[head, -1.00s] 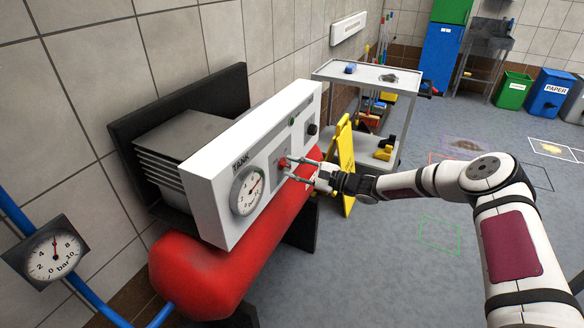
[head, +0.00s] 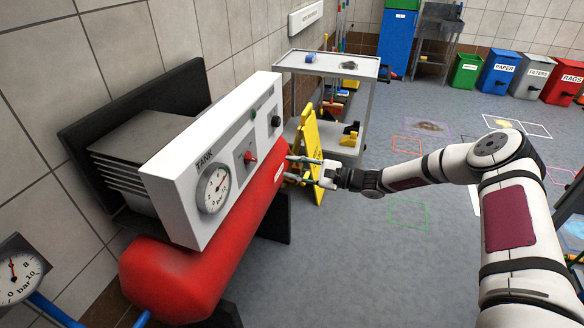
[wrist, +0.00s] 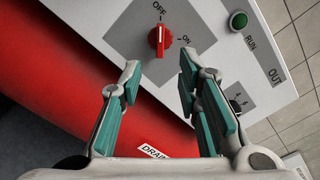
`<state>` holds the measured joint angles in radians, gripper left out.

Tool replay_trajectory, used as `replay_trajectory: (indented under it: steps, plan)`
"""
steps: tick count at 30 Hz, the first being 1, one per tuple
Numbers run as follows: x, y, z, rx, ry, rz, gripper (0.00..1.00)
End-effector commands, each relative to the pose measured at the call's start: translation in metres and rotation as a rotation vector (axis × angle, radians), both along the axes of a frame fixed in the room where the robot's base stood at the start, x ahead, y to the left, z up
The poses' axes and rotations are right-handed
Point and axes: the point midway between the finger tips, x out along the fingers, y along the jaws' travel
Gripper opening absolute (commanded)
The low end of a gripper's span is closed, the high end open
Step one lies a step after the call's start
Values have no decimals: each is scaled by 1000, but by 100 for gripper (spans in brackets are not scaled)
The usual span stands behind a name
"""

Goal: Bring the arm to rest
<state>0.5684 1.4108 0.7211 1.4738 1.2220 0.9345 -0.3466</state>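My gripper (head: 291,170) is open and empty, in front of the white control panel (head: 197,205) and beside the red tank (head: 165,275). It also shows in the wrist view (wrist: 160,88), its two teal-padded fingers spread apart. My arm reaches in from the right side of the head view.
A grey trolley (head: 330,66) and a yellow folding sign (head: 308,140) stand behind the tank's far end. A wall gauge (head: 15,268) is at the lower left. Several bins (head: 497,73) line the back right. The grey floor at centre right is open.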

Motion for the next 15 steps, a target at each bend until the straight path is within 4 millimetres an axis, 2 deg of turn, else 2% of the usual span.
replay_trajectory:
  steps: [8,11,15]
  plan:
    - [-3,3,6,-20,-11,20,31]
    - [-15,11,19,-76,-38,78,31]
    - [-44,22,45,-212,-99,202,31]
